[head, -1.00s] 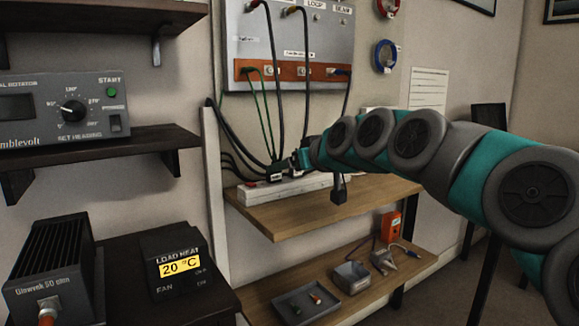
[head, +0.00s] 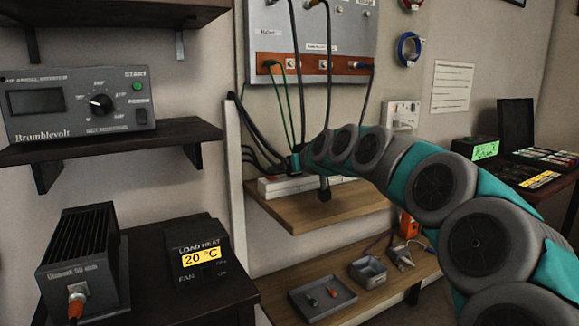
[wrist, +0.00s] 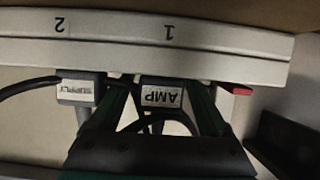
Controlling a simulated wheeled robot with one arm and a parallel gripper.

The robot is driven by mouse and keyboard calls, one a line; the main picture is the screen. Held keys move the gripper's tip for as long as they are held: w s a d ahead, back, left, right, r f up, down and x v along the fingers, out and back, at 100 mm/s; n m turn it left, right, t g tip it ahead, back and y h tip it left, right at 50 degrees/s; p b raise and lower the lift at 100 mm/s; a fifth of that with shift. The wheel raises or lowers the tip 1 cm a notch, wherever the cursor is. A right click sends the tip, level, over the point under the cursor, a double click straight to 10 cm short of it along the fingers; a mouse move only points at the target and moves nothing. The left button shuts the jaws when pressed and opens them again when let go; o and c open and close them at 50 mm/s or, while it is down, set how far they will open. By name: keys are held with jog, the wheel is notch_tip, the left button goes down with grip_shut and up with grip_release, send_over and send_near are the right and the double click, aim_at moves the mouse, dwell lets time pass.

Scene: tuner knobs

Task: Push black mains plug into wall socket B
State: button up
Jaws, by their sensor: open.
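A dark plug with a white AMP label (wrist: 162,97) sits against the white power strip (wrist: 235,66) in the wrist view, near the number 1. My gripper (wrist: 161,108) is open, with one finger on each side of this plug. I cannot tell whether the fingers touch it. In the head view my gripper (head: 296,161) is at the power strip (head: 270,188), and my arm hides part of it. A white wall socket plate (head: 402,114) is on the wall beyond my arm; its lettering is unreadable.
A grey SUPPLY plug (wrist: 82,88) is close beside, near number 2, with a black cable crossing by my gripper. A red switch (wrist: 238,89) is on the other side. The strip lies on a wooden shelf (head: 345,203) below a cabled panel (head: 310,25).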

jog(key=shift+c, duration=0.2)
grip_shut()
dwell(0.4)
